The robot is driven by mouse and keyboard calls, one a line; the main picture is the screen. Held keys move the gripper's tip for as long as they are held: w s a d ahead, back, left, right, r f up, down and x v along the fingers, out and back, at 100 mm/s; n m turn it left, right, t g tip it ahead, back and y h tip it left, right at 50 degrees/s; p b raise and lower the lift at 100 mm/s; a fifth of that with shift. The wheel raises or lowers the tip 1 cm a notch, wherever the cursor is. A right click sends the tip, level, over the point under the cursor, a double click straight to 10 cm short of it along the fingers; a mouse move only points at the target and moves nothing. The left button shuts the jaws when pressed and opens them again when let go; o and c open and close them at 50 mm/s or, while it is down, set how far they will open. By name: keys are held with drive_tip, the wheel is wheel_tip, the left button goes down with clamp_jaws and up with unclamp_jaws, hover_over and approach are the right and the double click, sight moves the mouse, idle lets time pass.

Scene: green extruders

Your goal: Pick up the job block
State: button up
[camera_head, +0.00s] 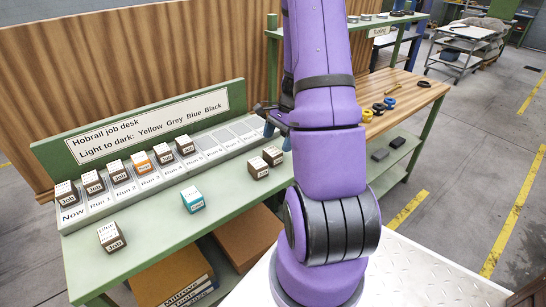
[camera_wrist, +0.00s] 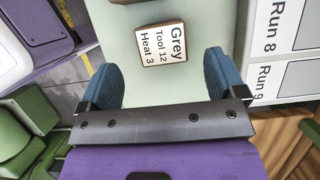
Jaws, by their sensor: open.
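In the wrist view a brown block with a white label reading "Grey Tool 12 Heat 3" (camera_wrist: 161,46) lies on the green desk top. My gripper (camera_wrist: 160,72) is open, with one blue finger pad on each side, and the block is just beyond the fingertips, apart from them. In the head view my gripper (camera_head: 275,120) is partly hidden behind my arm above the desk. Two brown labelled blocks lie close together on the desk, one at left (camera_head: 258,167) and one at right (camera_head: 272,155). Another brown job block (camera_head: 112,237) lies near the desk's left front.
A slotted rail (camera_head: 215,150) along the desk's back holds several brown blocks at left and an orange-topped block (camera_head: 140,161); its right slots are empty. A teal block (camera_head: 192,199) lies mid-desk. A sign board (camera_head: 150,125) stands behind. A wooden bench (camera_head: 400,95) is at right.

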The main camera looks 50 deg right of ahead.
sight(273, 151)
drive_tip(key=shift+x, duration=2.65)
drive_tip(key=shift+w, duration=0.1)
drive_tip(key=shift+c, duration=0.2)
drive_tip(key=c, duration=1)
